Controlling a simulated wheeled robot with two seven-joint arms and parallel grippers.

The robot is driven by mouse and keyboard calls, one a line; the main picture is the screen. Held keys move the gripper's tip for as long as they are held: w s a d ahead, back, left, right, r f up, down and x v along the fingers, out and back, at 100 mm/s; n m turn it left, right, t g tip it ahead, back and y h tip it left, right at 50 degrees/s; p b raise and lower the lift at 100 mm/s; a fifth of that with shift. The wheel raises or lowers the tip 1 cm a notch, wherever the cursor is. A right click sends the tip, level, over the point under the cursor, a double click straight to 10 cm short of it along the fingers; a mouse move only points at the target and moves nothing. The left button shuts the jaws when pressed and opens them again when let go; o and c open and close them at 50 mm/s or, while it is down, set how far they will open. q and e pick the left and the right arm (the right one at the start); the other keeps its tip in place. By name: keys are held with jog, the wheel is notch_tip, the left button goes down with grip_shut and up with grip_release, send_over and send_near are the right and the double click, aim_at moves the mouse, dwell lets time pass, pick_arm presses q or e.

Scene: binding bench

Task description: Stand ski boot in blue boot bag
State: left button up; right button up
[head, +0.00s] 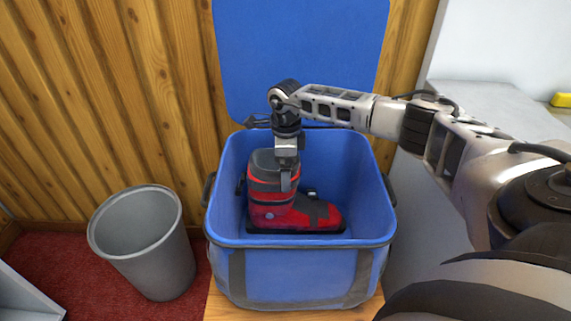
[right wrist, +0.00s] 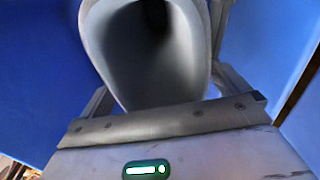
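The red and black ski boot (head: 277,211) is upright inside the open blue boot bag (head: 300,277), its toe pointing right. In the head view its sole looks to be at the bag's floor, but contact cannot be made out for certain. My right gripper (head: 286,178) reaches down into the bag at the boot's cuff. In the right wrist view the grey cuff (right wrist: 155,95) fills the space between the two fingers, with a finger against each side. My left gripper is not in view.
The bag's blue lid (head: 300,60) stands open against the wood-panelled wall. A grey bin (head: 145,240) stands on the red carpet at left. A pale surface at right bears a yellow object (head: 561,100). A handle loop sits on the bag's side.

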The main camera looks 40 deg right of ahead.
pick_arm(q)
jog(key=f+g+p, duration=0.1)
jog(key=p, duration=0.1)
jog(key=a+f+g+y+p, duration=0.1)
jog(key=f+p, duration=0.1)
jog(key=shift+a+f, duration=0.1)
pick_arm(e)
notch_tip(320, 180, up, 16)
jog(key=shift+r, duration=0.15)
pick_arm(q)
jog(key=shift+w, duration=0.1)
